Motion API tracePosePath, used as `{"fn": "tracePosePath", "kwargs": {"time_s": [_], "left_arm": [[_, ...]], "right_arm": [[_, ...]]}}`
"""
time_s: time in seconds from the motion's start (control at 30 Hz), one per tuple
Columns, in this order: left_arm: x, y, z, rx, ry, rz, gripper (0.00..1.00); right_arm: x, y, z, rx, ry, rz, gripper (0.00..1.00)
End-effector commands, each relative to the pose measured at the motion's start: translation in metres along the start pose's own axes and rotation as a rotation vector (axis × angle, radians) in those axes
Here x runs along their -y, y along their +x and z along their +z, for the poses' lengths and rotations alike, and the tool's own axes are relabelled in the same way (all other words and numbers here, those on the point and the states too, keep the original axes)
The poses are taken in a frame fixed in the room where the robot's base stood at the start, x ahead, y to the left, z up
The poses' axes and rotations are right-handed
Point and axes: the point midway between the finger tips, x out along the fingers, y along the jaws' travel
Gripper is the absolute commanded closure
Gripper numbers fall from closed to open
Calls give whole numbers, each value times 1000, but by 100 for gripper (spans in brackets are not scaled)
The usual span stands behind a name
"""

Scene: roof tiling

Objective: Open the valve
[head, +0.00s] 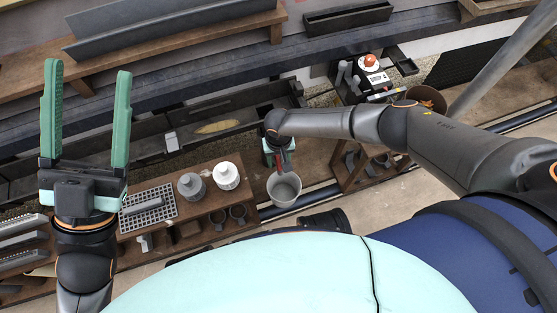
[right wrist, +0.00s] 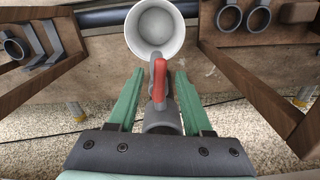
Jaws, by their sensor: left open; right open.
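The valve has a red lever handle (right wrist: 159,80) on a grey pipe (right wrist: 161,117). In the right wrist view the lever lies between the two green fingers of my right gripper (right wrist: 157,78), with a gap on each side. In the head view my right gripper (head: 277,153) points down over the valve and partly hides it; a bit of the red handle (head: 284,168) shows below it. A light grey bucket (head: 285,189) sits just beyond the valve; its inside shows in the right wrist view (right wrist: 155,27). My left gripper (head: 87,78) is open, empty and raised at the left.
A wooden shelf bench with a wire grid (head: 148,208), a white pot (head: 226,176) and a grey pot (head: 191,186) stands left of the bucket. Another wooden rack (head: 362,165) stands to the right. A dark pipe (right wrist: 105,17) runs behind the bucket.

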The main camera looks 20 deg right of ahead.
Motion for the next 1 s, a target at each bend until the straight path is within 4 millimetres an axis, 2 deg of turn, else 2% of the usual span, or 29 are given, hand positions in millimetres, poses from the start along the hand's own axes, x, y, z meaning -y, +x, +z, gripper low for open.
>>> {"fn": "tracePosePath", "kwargs": {"time_s": [0.13,0.57,1.0], "left_arm": [[0,0,0,1,-2,-1,32],[0,0,0,1,-3,-2,32],[1,1,-1,2,-3,-2,32]], "right_arm": [[0,0,0,0,0,0,51],[0,0,0,0,0,-1,100],[1,-1,0,1,-1,-1,100]]}}
